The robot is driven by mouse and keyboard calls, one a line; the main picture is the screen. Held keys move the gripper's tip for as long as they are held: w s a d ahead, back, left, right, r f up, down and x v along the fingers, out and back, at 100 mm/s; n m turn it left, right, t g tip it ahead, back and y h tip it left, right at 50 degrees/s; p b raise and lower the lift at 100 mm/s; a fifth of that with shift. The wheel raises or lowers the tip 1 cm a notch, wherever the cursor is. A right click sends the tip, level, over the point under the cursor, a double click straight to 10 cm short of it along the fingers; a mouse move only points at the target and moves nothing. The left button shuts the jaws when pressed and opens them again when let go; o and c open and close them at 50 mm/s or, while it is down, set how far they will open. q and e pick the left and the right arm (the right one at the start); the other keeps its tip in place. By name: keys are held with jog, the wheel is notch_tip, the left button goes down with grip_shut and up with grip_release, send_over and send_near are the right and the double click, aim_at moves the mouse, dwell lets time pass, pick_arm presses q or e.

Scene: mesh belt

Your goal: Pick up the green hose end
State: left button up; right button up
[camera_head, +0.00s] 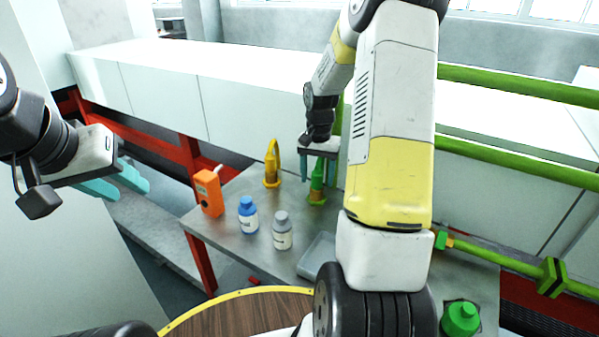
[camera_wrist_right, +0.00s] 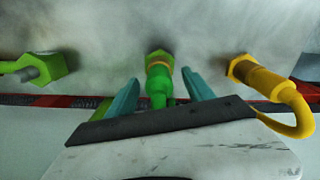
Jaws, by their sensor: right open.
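The green hose end (camera_head: 317,188) stands on the metal table in the head view, partly covered by my right gripper (camera_head: 318,171). In the right wrist view the green hose end (camera_wrist_right: 160,82) has a yellow-orange band and lies between the two teal fingers of the right gripper (camera_wrist_right: 160,77). A gap shows on each side of it, so the fingers are open around it and not closed on it. My left gripper (camera_head: 117,181) is open and empty, off the table to the left.
A yellow hose end (camera_head: 271,167) stands left of the green one. An orange device (camera_head: 209,192), a blue-capped bottle (camera_head: 248,215), a grey-capped bottle (camera_head: 282,231) and a clear tray (camera_head: 318,254) share the metal table (camera_head: 222,233). Another green fitting (camera_wrist_right: 40,68) shows in the wrist view.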

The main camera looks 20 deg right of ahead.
aim_at(317, 186)
jog(key=shift+f, duration=2)
grip_shut()
